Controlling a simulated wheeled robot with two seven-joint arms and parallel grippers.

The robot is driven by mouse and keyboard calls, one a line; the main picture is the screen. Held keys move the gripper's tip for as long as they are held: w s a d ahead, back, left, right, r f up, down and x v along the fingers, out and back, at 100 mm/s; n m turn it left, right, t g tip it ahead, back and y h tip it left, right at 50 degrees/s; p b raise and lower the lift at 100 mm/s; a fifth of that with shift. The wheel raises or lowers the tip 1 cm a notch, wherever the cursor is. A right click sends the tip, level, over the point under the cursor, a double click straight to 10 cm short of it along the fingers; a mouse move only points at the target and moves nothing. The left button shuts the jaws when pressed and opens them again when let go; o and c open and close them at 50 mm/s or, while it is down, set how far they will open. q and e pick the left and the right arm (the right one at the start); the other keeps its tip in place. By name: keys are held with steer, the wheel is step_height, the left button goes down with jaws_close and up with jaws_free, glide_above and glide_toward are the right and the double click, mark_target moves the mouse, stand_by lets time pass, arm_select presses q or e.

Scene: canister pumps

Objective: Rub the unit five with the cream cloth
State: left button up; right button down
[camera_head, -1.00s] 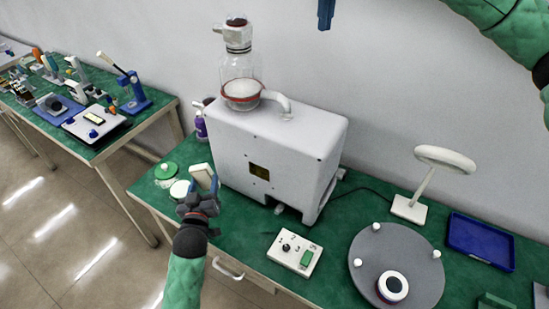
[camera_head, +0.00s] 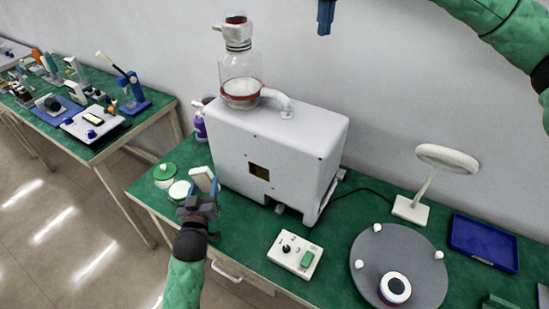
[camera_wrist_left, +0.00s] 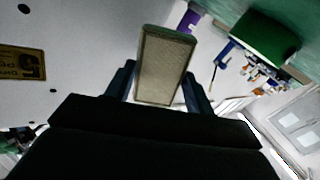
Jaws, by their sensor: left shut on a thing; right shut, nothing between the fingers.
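The large white unit (camera_head: 290,140) stands on the green bench. In the left wrist view its pale face carries a yellow label (camera_wrist_left: 22,62) with an upside-down 5. My left gripper (camera_head: 203,192) is shut on the cream cloth (camera_head: 202,179), a flat pad held upright just left of the unit's front face. The pad (camera_wrist_left: 165,65) sits between the gripper's fingers (camera_wrist_left: 160,85) in the wrist view. I cannot tell whether it touches the unit. My right gripper (camera_head: 326,15) is shut and empty, partly cut off at the top edge, high before the wall.
A glass jar (camera_head: 241,75) with a hose stands on the unit. A control box (camera_head: 295,256), grey turntable (camera_head: 375,285), magnifier lamp (camera_head: 447,158) and blue tray (camera_head: 484,242) are to the right. Green and white round dishes (camera_head: 166,171) lie left of the cloth.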

mark_target(271, 177)
arm_select(q)
steer(key=shift+f, duration=0.25)
stand_by(0.6)
steer(key=shift+a+r+m+h, duration=0.2)
steer(key=shift+a+m+h, duration=0.1)
steer(key=shift+a+h, duration=0.2)
steer(key=shift+s+d+r+m+h, duration=0.2)
steer(key=shift+r+m+h, duration=0.1)
steer(key=shift+r+h, duration=0.15)
steer(key=shift+s+d+r+m+h, duration=0.2)
steer(key=shift+r+m+h, duration=0.1)
steer(key=shift+h, duration=0.15)
steer(key=s+d+r+m+g+h, duration=0.2)
steer(key=s+d+r+m+h, duration=0.25)
steer(key=s+d+h, duration=0.2)
steer(key=shift+d+x, duration=0.15)
steer(key=shift+x, duration=1.4)
steer(key=shift+d+x, duration=0.15)
steer(key=shift+x, duration=1.45)
steer(key=shift+x, duration=0.8)
steer(key=shift+s+d+f, duration=0.1)
steer(key=shift+s+d, duration=0.65)
steer(key=shift+d, duration=0.45)
steer(key=shift+s+d, duration=0.65)
steer(key=shift+d, duration=0.45)
steer(key=shift+s+d, duration=0.65)
steer(key=shift+d, duration=0.4)
